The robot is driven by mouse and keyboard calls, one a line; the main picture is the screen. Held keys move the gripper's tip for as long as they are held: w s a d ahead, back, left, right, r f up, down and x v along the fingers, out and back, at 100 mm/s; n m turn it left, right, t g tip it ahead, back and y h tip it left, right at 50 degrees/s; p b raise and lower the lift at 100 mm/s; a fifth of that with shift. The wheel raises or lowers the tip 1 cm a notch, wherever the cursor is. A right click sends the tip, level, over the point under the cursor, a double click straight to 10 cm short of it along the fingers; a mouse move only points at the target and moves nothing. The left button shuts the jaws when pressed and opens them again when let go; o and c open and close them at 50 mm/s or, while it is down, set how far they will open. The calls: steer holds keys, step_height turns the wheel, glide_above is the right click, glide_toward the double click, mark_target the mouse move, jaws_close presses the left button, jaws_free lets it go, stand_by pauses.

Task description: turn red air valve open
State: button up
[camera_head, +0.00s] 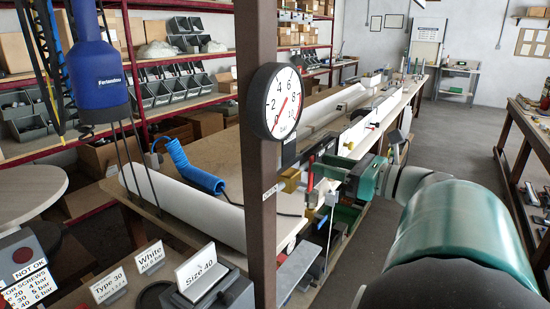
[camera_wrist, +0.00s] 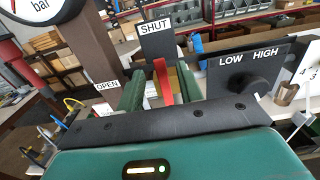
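The red valve lever (camera_wrist: 163,82) stands upright between my gripper's two green fingers in the wrist view, below the SHUT plate (camera_wrist: 157,38). My gripper (camera_wrist: 160,88) is open around it, with a visible gap on each side. The OPEN label (camera_wrist: 107,85) is to the left of the left finger. In the head view the lever (camera_head: 311,173) shows as a thin red strip beside the post, with my green gripper (camera_head: 362,178) to its right. The pressure gauge (camera_head: 284,101) has its red needle near 0. The valve body is mostly hidden.
A brown post (camera_head: 256,160) carries the gauge close to the left of my gripper. A black LOW/HIGH plate with a knob (camera_wrist: 262,84) is close on the right. A long workbench (camera_head: 215,195) with white profiles lies behind. The floor aisle at right is clear.

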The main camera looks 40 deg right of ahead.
steer(key=x, duration=0.6)
steer(key=shift+w, duration=0.15)
jaws_close()
